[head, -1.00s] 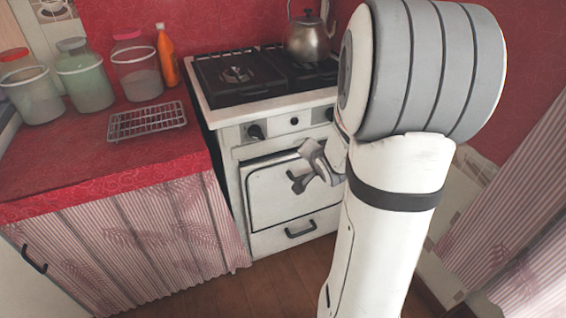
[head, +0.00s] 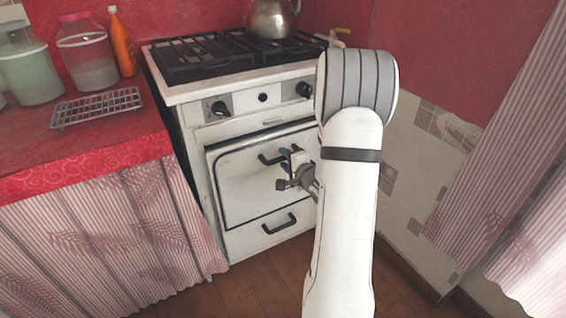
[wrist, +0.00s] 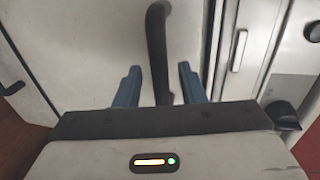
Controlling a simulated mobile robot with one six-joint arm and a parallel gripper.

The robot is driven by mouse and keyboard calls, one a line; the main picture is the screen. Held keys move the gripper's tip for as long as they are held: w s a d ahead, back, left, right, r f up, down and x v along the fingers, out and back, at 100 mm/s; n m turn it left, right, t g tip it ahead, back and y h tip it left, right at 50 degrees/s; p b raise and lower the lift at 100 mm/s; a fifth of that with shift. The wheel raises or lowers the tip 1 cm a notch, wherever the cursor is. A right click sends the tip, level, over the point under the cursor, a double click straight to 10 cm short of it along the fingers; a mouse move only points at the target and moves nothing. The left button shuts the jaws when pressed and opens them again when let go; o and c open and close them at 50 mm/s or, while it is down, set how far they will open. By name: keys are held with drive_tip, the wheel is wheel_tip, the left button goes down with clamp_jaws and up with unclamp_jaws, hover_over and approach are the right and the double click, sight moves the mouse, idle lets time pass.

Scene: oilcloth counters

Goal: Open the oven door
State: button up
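The white oven door (head: 243,185) is on the front of the stove, below the knobs. It looks shut or nearly so. Its dark bar handle (head: 268,159) shows near the top, partly hidden by my gripper (head: 288,155). In the wrist view, the door (wrist: 85,45) fills the middle, and the handle (wrist: 157,45) runs down between the two blue fingertips of my gripper (wrist: 160,85). The fingers are apart, with a gap on each side of the handle. Whether the gripper touches the handle elsewhere is hidden.
A lower drawer with a dark handle (head: 280,224) sits under the door. Knobs (head: 221,108) line the stove front, and a kettle (head: 272,18) stands on top. A red-topped counter (head: 75,165) with striped curtains is at left. Wooden floor (head: 255,285) is clear in front.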

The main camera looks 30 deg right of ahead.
drive_tip(key=shift+x, duration=0.9)
drive_tip(key=shift+c, duration=0.5)
clamp_jaws()
